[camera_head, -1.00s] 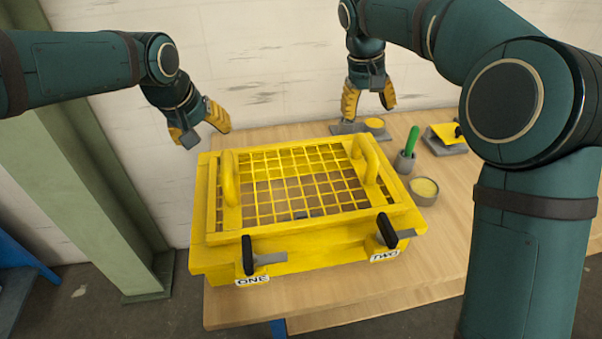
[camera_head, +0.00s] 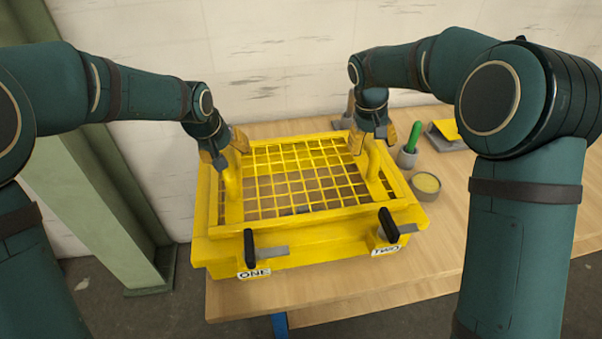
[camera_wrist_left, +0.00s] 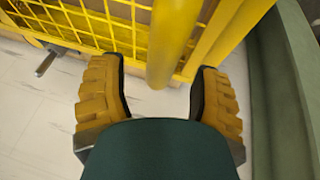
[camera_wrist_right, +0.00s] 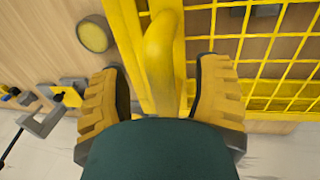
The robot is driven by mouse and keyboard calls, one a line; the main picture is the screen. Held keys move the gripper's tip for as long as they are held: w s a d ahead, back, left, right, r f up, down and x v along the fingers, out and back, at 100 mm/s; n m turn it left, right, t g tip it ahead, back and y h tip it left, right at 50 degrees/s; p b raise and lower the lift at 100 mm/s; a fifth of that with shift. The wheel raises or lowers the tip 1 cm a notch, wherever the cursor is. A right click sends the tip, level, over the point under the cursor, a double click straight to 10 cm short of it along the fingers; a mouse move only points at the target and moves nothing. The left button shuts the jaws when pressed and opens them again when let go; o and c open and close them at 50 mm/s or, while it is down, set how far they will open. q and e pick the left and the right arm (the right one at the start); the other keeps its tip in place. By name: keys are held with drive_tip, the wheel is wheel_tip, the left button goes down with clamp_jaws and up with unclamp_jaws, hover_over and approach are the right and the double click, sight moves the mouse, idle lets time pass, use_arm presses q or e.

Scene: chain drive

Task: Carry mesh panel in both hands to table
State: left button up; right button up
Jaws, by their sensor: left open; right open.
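The yellow mesh panel (camera_head: 300,182) lies on top of a yellow box (camera_head: 310,252) on the wooden table. It has an upright handle at each side. My left gripper (camera_head: 226,160) is open at the left handle (camera_head: 231,188); in the left wrist view that handle (camera_wrist_left: 173,40) stands between the spread fingers (camera_wrist_left: 160,95). My right gripper (camera_head: 374,142) is open at the right handle (camera_head: 373,165); in the right wrist view that handle (camera_wrist_right: 160,60) lies between the spread fingers (camera_wrist_right: 158,95). Neither gripper is closed on its handle.
Two black-handled clamps (camera_head: 250,248) (camera_head: 388,226) sit at the box front above labels ONE and TWO. A grey cup with a green-handled tool (camera_head: 412,140) and a round yellow-filled dish (camera_head: 426,186) stand right of the box. A green post (camera_head: 110,200) is at left.

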use_arm(q)
drive_tip(key=shift+x, duration=1.05)
use_arm(e)
drive_tip(key=shift+d+f, duration=0.2)
drive_tip(key=shift+f, duration=0.85)
use_arm(q)
drive_tip(key=shift+c, duration=0.2)
use_arm(e)
drive_tip(key=shift+c, duration=0.2)
use_arm(q)
clamp_jaws()
use_arm(e)
clamp_jaws()
use_arm(q)
drive_tip(key=shift+r, duration=0.1)
use_arm(e)
drive_tip(key=shift+r, duration=0.1)
